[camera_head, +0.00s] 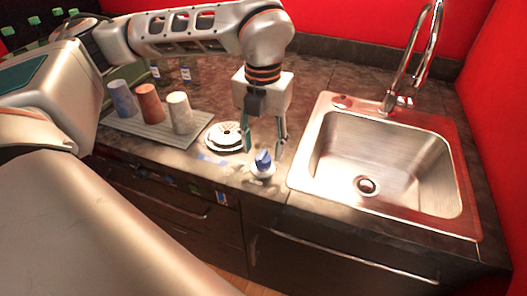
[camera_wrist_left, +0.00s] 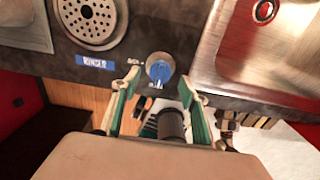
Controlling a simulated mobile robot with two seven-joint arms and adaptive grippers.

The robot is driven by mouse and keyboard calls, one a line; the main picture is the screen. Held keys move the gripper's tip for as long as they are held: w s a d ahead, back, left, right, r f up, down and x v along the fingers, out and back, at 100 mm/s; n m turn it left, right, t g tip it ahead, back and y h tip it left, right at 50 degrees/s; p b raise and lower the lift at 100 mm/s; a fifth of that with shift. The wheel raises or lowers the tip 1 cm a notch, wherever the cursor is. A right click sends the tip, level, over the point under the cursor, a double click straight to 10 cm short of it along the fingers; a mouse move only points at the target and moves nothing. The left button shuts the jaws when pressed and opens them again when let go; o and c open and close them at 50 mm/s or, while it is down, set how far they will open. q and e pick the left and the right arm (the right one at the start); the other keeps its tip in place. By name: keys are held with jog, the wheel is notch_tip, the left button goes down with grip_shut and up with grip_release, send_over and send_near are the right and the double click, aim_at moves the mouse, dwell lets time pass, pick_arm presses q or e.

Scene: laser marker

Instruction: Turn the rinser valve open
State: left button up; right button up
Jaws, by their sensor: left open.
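The rinser valve (camera_head: 263,163) is a blue knob on a pale round base, on the counter left of the sink. In the left wrist view the blue knob (camera_wrist_left: 160,70) sits just beyond and between the fingertips. My left gripper (camera_head: 264,150) points down over the valve, its fingers open on either side of it; it also shows in the left wrist view (camera_wrist_left: 159,82). I cannot tell whether the fingers touch the knob. The round rinser (camera_head: 224,137) with a perforated top lies left of the valve, and a blue "RINSER" label (camera_wrist_left: 95,62) is beside it. My right gripper is not in view.
A steel sink (camera_head: 330,185) with a tall faucet (camera_head: 412,60) is to the right. A ribbed tray (camera_head: 150,130) holds a blue, an orange and a cream cup (camera_head: 180,113) on the left. Small bottles stand behind them. The counter's front edge is close to the valve.

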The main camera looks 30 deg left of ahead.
pick_arm(q)
jog(key=shift+f, duration=1.3)
jog(key=c, duration=1.1)
